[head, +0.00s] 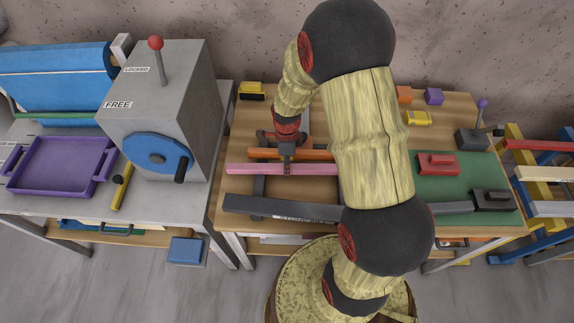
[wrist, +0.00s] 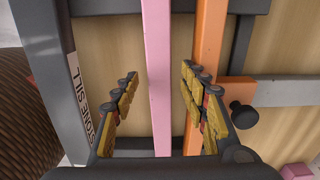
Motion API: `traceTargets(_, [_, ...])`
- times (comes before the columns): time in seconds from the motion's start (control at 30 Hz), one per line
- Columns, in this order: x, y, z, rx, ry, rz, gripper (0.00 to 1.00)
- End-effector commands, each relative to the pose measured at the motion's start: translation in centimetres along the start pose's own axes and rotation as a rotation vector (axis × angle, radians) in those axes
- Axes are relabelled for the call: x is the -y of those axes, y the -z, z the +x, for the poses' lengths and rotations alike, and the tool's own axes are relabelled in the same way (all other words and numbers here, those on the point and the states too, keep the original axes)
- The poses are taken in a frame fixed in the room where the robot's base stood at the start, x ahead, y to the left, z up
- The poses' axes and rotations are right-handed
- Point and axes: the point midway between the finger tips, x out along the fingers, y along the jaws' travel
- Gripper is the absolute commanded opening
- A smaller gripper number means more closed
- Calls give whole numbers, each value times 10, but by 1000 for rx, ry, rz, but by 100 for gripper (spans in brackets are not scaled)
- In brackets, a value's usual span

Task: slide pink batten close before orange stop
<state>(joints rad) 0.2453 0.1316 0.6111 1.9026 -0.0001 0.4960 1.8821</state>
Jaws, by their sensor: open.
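The pink batten (head: 245,169) lies crosswise over dark rails on the wooden table, left of my arm. The orange stop (head: 258,153) is a bar lying parallel just behind it. In the wrist view the pink batten (wrist: 156,50) runs lengthwise, with a narrow gap to the orange stop (wrist: 208,40) on its right. My gripper (head: 287,165) points down over the batten. In the wrist view its open fingers (wrist: 158,80) stand on either side of the batten; the right finger overlaps the orange stop. Contact cannot be told. My arm hides the right ends of both bars.
A dark grey bar labelled STONE SILL (head: 250,205) lies along the table's front. A black knob (wrist: 243,115) stands right of the orange stop. A green mat (head: 445,190) with red and black blocks is on the right. A grey machine with a blue wheel (head: 158,152) stands left.

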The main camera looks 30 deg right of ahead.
Motion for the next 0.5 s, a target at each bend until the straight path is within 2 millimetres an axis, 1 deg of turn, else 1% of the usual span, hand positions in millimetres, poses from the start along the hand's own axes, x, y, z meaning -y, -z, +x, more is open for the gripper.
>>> traceTargets(0.03, [2,0,-10,2,5,0,45])
traceTargets(0.3, [1,0,-65,1,5,0,45])
traceTargets(0.4, [0,0,-82,1,3,0,45])
traceTargets(0.5, [0,0,-94,0,1,0,45])
